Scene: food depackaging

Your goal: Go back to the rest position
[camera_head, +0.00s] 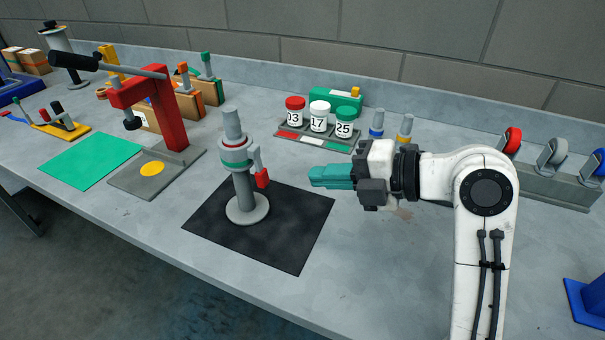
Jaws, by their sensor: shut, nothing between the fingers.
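My gripper (331,177) has teal fingers that are shut with nothing between them. It hangs above the grey workbench (390,280), at the right of the picture's middle, pointing left. My white arm comes up from the bottom right. Left of my fingers, and apart from them, a grey upright post device (244,180) with a teal collar and a red-ended handle (261,178) stands on a black mat (290,240).
A rack with red, white and green-labelled jars (319,115) stands behind my gripper. A red lever press (160,105) and a green mat (92,160) are at the left. A grey holder with discs (550,180) is at the right.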

